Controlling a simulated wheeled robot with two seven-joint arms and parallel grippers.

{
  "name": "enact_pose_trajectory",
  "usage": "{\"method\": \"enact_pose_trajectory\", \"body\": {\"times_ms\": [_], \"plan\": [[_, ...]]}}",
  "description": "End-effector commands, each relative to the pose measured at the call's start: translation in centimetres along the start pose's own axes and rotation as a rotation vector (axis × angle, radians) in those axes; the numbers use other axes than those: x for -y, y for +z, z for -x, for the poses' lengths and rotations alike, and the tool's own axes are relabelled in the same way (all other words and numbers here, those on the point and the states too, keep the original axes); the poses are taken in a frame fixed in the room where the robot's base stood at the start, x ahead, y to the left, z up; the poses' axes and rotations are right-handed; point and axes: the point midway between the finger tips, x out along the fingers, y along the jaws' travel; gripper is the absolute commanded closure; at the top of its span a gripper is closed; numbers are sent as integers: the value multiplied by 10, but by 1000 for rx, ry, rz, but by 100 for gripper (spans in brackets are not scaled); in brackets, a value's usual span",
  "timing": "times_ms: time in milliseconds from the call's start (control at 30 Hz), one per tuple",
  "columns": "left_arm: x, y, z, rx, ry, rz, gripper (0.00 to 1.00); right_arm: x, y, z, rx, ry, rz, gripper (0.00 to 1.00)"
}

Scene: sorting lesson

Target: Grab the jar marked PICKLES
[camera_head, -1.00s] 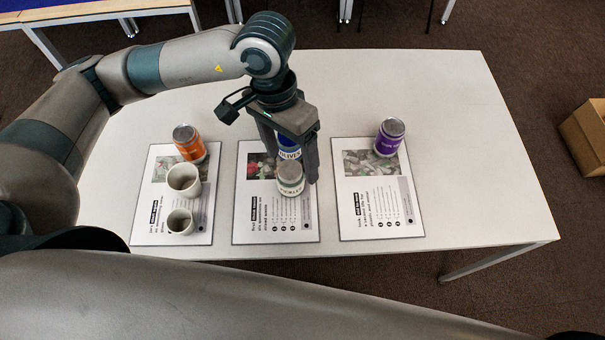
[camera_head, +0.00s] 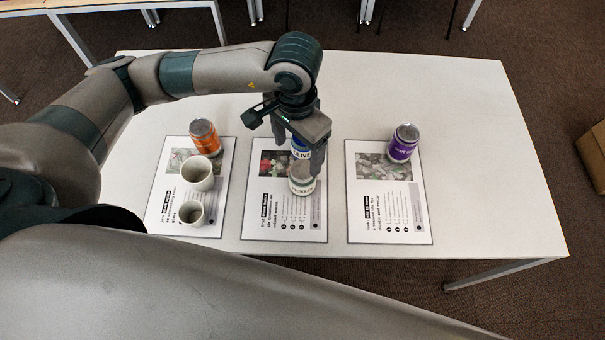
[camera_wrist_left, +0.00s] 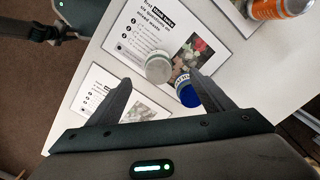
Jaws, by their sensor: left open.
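The jar with a pale grey lid and white label (camera_head: 301,183) stands upright on the middle sheet; its lettering is only partly legible in the head view. A blue jar with a white label reading OLIVE (camera_head: 300,148) stands just behind it, partly hidden by my gripper. My left gripper (camera_head: 298,158) is open and points down over these two jars. In the left wrist view the grey lid (camera_wrist_left: 159,69) shows between the fingertips (camera_wrist_left: 160,77), and the blue jar (camera_wrist_left: 188,95) is beside one finger. I cannot tell whether a finger touches either jar. My right gripper is not in view.
A purple can (camera_head: 403,143) stands at the back of the right sheet (camera_head: 385,220). The table's (camera_head: 480,150) right side is clear.

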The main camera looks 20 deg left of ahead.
Motion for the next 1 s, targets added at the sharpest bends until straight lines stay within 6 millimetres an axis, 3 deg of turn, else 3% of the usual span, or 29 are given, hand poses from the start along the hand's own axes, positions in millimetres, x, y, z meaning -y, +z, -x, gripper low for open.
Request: {"method": "enact_pose_trajectory", "body": {"times_ms": [100, 500, 667, 1000], "plan": [[0, 2, -15, 5, 0, 1, 26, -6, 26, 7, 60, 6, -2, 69], [-1, 0, -78, 4, 0, 1, 26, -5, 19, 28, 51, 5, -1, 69], [-1, 0, -88, 1, 0, -2, 26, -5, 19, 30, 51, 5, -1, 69], [-1, -1, -89, 0, 0, -1, 26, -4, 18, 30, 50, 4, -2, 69]]}}
